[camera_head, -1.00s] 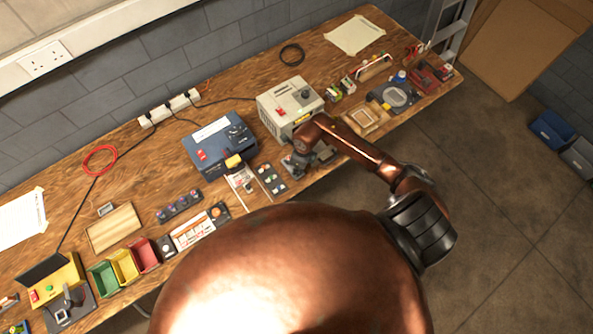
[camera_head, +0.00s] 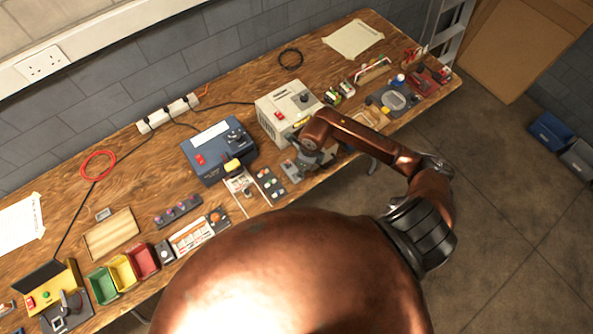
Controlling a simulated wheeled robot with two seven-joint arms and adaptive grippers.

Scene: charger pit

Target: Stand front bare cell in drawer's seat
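A blue box (camera_head: 204,152) with a dial stands at mid-bench, with a yellow block at its front edge. A pale drawer-like tray (camera_head: 238,186) sticks out in front of it, with a small dark round item on it. A dark strip (camera_head: 268,184) with several small light pieces lies beside it. Which piece is the front bare cell is too small to tell. My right gripper (camera_head: 300,166) points down near the bench's front edge, before the beige box (camera_head: 277,116); its fingers are too small and partly hidden to read. My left gripper is not in view.
Green, yellow and red bins (camera_head: 122,272) stand at the front left, beside a wooden board (camera_head: 111,233). Several small items crowd the bench's right end. Bare wood (camera_head: 150,185) lies left of the blue box. My copper body hides the lower middle.

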